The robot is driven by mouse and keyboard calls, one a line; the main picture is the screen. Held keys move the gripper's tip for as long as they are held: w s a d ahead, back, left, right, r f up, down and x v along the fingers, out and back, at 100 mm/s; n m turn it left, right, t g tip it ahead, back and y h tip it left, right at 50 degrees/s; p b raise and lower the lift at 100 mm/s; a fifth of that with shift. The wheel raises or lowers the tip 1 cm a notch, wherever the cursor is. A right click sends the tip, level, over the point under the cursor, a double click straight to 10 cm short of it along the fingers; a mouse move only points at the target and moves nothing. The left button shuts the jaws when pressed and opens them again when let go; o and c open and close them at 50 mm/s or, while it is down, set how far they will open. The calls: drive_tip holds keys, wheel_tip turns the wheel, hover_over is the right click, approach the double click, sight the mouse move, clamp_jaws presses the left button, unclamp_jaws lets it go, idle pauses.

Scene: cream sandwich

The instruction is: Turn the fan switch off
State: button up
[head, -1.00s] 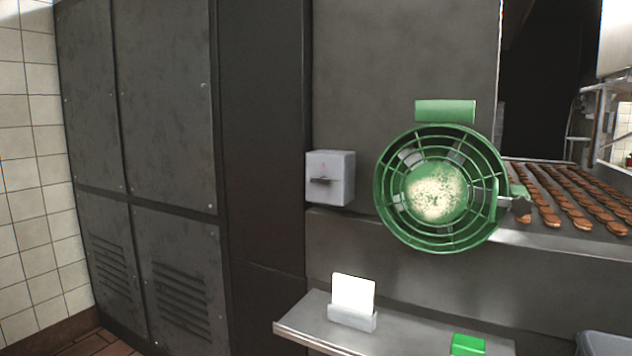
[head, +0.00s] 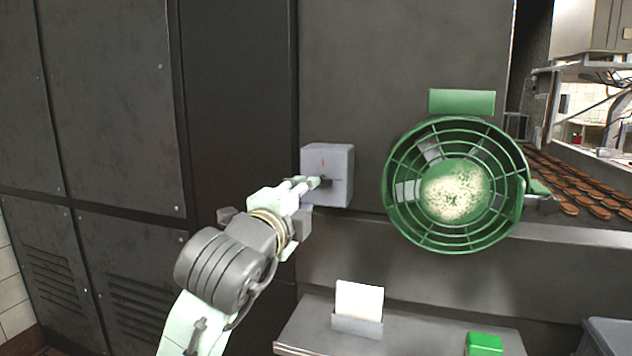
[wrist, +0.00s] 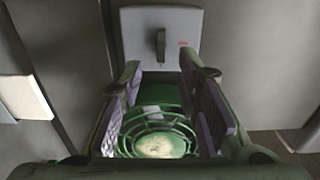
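The fan switch is a grey box (head: 343,165) on the dark metal wall, left of the green fan (head: 457,185). Its dark lever lies level in the head view, with a small red mark above it. In the wrist view, which is turned, the lever (wrist: 160,47) stands upright with the red mark to its right. My gripper (head: 311,183) is at the front of the box, by the lever. In the wrist view my gripper (wrist: 163,72) is open, its two fingers spread either side of the lever's line. I cannot tell whether they touch it.
A metal shelf (head: 410,337) below the switch carries a white card (head: 359,300) in a holder and a green block (head: 485,344). Rows of brown biscuits (head: 575,185) lie at the right. Dark cabinets (head: 110,110) stand on the left.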

drive_tip(key=p+x, duration=0.1)
drive_tip(key=x, duration=0.6)
drive_tip(key=shift+w, duration=0.25)
drive_tip(key=shift+c, duration=0.2)
clamp_jaws()
